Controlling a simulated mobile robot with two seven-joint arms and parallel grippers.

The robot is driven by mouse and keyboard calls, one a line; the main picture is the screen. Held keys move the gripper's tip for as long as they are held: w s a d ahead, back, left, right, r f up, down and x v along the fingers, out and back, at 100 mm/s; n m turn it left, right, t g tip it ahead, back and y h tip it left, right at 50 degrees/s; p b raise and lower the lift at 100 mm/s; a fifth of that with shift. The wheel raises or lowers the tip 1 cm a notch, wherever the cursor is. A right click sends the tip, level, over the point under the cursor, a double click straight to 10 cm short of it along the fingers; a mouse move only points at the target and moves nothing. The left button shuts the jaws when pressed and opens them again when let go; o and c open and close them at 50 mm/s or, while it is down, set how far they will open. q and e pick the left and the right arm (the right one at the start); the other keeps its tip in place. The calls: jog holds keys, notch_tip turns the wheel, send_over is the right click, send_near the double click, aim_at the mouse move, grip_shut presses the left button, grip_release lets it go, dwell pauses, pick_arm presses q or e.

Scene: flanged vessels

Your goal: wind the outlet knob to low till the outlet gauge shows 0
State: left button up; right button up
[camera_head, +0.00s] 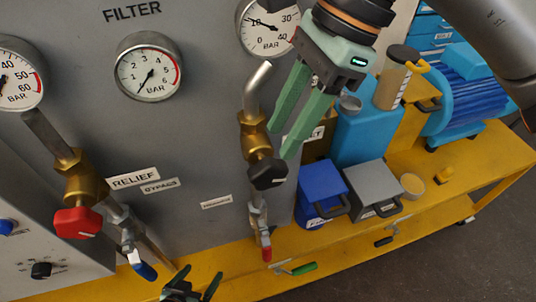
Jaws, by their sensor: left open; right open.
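A black knob (268,173) sits on a brass valve (256,137) below the right gauge (268,25). That gauge's needle points left, and its top is cut off. The middle gauge (149,67) has its needle at the lower left, near the low end of its scale. No outlet label is readable, so I cannot tell which gauge or knob is the outlet one. My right gripper (280,143) is open, its fingers pointing down just above the black knob and apparently empty. My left gripper (203,272) is open and empty at the bottom edge, apart from the knobs.
A red knob (78,222) on another brass valve stands near the RELIEF label (133,177). Blue-handled (143,267) and red-handled (266,252) levers stick out below. Blue (322,188) and grey (371,187) boxes and a blue motor (465,95) stand on the yellow bench (440,190).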

aim_at(268, 161)
jog(key=x, duration=0.6)
jog(key=shift+a+f+p, duration=0.1)
jog(key=shift+f+p, duration=0.2)
jog(key=shift+p, duration=0.05)
grip_shut()
